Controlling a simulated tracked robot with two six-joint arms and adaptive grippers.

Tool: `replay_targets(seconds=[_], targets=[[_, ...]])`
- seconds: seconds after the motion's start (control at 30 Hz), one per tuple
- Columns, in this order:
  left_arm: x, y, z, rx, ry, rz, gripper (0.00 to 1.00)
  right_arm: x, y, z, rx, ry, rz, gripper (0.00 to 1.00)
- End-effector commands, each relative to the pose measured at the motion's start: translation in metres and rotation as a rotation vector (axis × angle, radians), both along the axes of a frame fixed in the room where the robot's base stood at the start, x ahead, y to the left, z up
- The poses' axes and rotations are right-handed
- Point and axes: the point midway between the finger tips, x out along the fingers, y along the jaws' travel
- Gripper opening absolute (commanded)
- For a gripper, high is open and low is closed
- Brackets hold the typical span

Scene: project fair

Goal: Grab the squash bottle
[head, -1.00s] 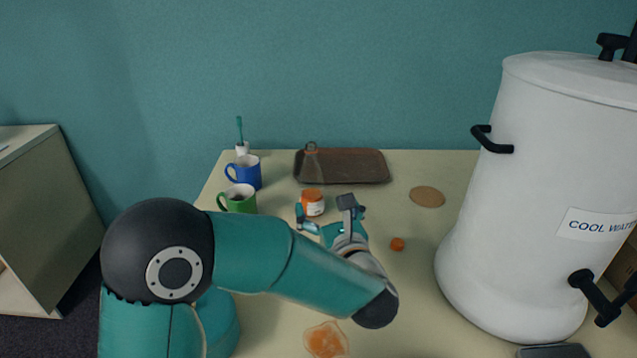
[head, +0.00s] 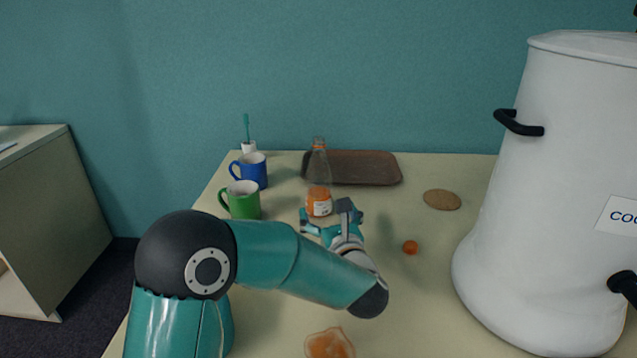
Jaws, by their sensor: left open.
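The squash bottle (head: 319,193) stands upright on the table, with a clear upper part, an orange cap and orange liquid with a white label low down. The brown tray is behind its upper part. My left gripper (head: 331,213) is open, just in front of the bottle and slightly to its right. Its fingers point towards the bottle, and I cannot tell whether they touch it. The gripper looks empty. My right gripper is not in view.
A green mug (head: 241,201), a blue mug (head: 250,171) and a white holder (head: 249,147) line the table's left side. A brown tray (head: 375,168), a round coaster (head: 442,200) and a small orange ball (head: 410,247) lie right of the bottle. A large white urn (head: 560,200) stands right. An orange spill (head: 329,343) is in front.

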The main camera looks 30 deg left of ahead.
Motion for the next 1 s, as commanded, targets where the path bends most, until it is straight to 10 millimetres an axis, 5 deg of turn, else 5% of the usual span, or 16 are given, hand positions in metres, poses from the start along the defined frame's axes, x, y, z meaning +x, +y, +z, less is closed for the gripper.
replay_targets(seconds=[0.2,1.0], targets=[[0.029,0.03,0.002,0.0,0.0,0.001,0.95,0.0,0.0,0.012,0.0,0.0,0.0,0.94],[0.08,0.071,0.004,0.001,0.001,-0.005,0.95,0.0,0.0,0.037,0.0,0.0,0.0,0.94]])
